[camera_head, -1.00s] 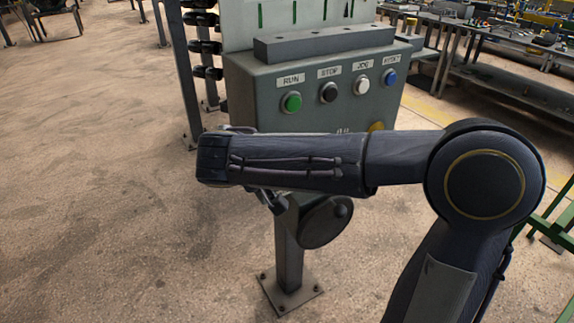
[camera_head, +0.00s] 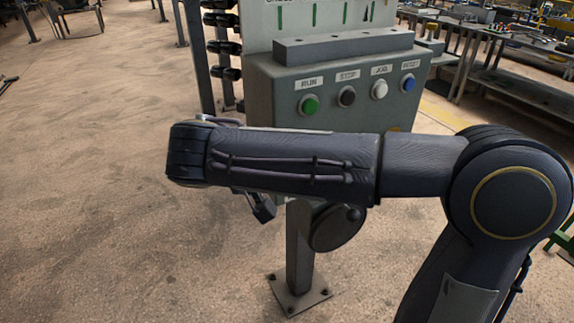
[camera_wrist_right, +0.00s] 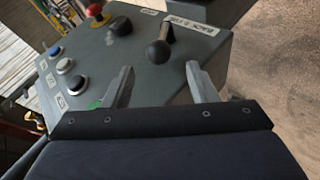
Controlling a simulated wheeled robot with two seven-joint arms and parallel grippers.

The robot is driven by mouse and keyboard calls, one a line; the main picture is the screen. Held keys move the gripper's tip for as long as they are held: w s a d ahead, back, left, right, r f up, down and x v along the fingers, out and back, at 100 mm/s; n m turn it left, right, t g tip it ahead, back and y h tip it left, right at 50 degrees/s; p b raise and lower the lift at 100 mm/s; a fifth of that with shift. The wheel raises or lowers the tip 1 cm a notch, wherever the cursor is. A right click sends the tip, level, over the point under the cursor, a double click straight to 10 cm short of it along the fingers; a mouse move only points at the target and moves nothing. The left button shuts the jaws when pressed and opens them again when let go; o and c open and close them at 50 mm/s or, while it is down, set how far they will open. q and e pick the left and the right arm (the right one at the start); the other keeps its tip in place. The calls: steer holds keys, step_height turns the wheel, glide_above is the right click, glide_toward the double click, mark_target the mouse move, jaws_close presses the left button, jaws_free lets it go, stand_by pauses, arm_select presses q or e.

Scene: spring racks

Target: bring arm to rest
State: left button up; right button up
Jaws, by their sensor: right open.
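My right arm reaches across the head view from the right, in front of a grey control box. My right gripper (camera_wrist_right: 160,88) shows in the right wrist view with its two fingers spread and nothing between them. In the head view the gripper is mostly hidden behind my forearm; a dark part of it shows below the wrist. The control box (camera_head: 330,75) carries a green RUN button (camera_head: 309,105), a black STOP button (camera_head: 346,96), a white button (camera_head: 379,90) and a blue button (camera_head: 407,83). My left gripper is not in view.
In the wrist view, a black ball-ended lever (camera_wrist_right: 158,52) and a red knob (camera_wrist_right: 94,10) stand on the box beyond the fingers. The box stands on a post with a base plate (camera_head: 300,293). Workbenches (camera_head: 515,85) are at the back right. Open floor lies left.

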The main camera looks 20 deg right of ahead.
stand_by(0.3)
steer(key=s+d+f+g+y+p, duration=0.3)
steer(key=s+d+f+y, duration=0.3)
steer(key=s, duration=0.4)
steer(key=s+a+f+m+t+y+p, duration=0.2)
steer(key=s+a+t+y+p, duration=0.1)
steer(key=s+y, duration=0.4)
steer(key=shift+s+a+f, duration=0.15)
steer(key=shift+s+a, duration=0.25)
steer(key=shift+s, duration=0.85)
stand_by(0.9)
